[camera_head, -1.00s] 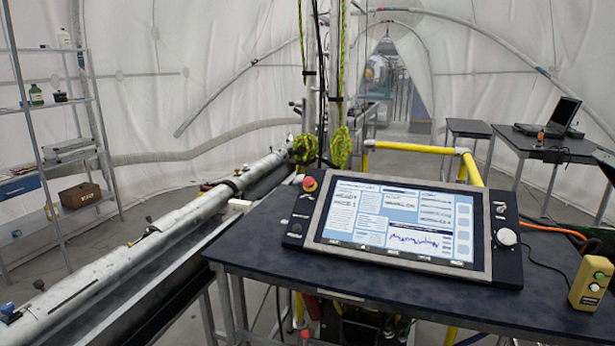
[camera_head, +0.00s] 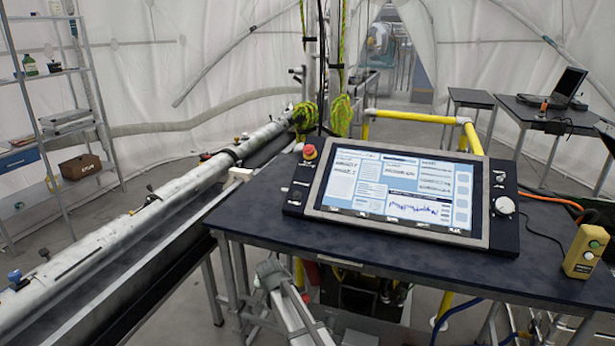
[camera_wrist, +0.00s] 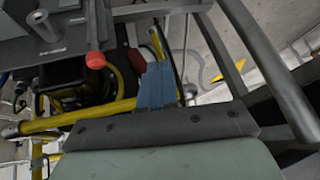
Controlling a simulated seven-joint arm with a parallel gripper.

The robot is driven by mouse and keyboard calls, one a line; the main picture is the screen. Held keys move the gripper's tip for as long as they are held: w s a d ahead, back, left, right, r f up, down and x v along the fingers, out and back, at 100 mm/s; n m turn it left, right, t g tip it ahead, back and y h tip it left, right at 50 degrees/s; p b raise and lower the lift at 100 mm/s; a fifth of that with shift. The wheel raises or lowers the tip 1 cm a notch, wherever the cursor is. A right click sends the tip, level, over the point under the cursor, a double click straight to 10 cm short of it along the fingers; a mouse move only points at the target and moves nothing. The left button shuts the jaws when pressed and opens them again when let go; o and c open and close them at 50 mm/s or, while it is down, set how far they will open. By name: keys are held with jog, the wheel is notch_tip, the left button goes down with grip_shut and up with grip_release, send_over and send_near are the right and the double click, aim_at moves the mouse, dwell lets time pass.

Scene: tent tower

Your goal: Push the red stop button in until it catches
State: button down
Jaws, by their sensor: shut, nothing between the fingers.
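A red round cap (camera_wrist: 95,60) and a second red thing (camera_wrist: 137,60) lie left of the fingers in that view. I cannot tell whether either is the stop button. In the head view, part of my arm rises in front of the table, below the console.
The console sits on a dark table (camera_head: 262,222). A yellow control box (camera_head: 586,251) is at its right end. A long metal tube (camera_head: 170,200) runs along the left. Yellow rails (camera_head: 412,117) stand behind. Bare tabletop lies left of the console.

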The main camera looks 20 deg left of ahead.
aim_at(309, 148)
jog(key=s+a+r+t+y, duration=0.2)
jog(key=s+a+r+y, duration=0.1)
jog(key=a+r, duration=1.75)
jog(key=w+d+r+m+h, duration=0.2)
jog(key=w+d+r+m, duration=0.7)
jog(key=r, duration=0.6)
jog(key=w+d+r+m+h, duration=0.3)
jog(key=w+d+r+m, duration=0.7)
jog(key=w+d+r, duration=0.4)
notch_tip(309, 148, up, 2)
jog(key=shift+w+r+g+h, duration=0.1)
jog(key=shift+w+g+h, duration=0.05)
jog(key=shift+g+h, duration=0.2)
jog(key=x, duration=1.3)
jog(key=shift+w+f, duration=0.15)
jog(key=shift+f, duration=0.25)
jog(key=shift+w+f, duration=0.1)
